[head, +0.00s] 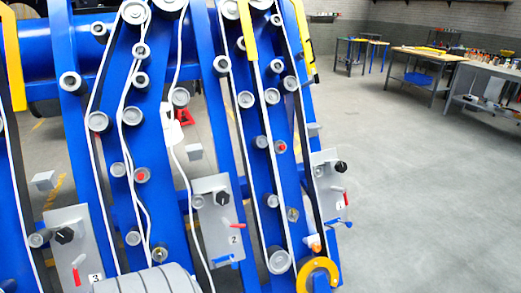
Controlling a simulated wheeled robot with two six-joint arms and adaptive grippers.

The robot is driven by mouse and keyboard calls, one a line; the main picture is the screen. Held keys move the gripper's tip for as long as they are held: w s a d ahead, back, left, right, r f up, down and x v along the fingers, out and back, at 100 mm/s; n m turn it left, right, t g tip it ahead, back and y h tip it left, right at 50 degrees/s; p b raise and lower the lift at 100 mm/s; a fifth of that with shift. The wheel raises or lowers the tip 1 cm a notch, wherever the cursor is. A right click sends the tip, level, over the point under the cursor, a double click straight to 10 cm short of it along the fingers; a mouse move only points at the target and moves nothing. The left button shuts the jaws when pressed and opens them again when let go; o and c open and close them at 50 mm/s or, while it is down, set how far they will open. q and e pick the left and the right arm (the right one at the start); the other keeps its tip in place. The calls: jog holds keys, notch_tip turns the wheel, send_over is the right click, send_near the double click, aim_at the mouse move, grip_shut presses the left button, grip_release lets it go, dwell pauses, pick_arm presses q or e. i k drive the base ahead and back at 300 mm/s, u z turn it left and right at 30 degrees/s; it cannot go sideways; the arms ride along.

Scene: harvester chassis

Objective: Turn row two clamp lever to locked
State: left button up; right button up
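The row two panel (210,240) is a grey plate marked "2" on the blue chassis, at the middle left of the head view. It carries a black knob (222,198), a red lever (237,225) pointing right and nearly level, and a small blue handle (224,262) at its lower edge. I cannot tell which of these is the clamp lever or where its locked position lies. Neither of my grippers shows in the head view.
The row one panel (328,180) stands to the right, the row three panel (72,222) to the left; its red lever (76,275) hangs down. A grey ribbed part (150,281) and a yellow hook (331,266) are at the bottom. Open floor (420,190) lies right; workbenches (425,60) stand behind.

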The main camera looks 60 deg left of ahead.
aim_at(228, 226)
jog(key=u, duration=0.5)
jog(key=i, duration=0.9)
jog(key=u, duration=0.85)
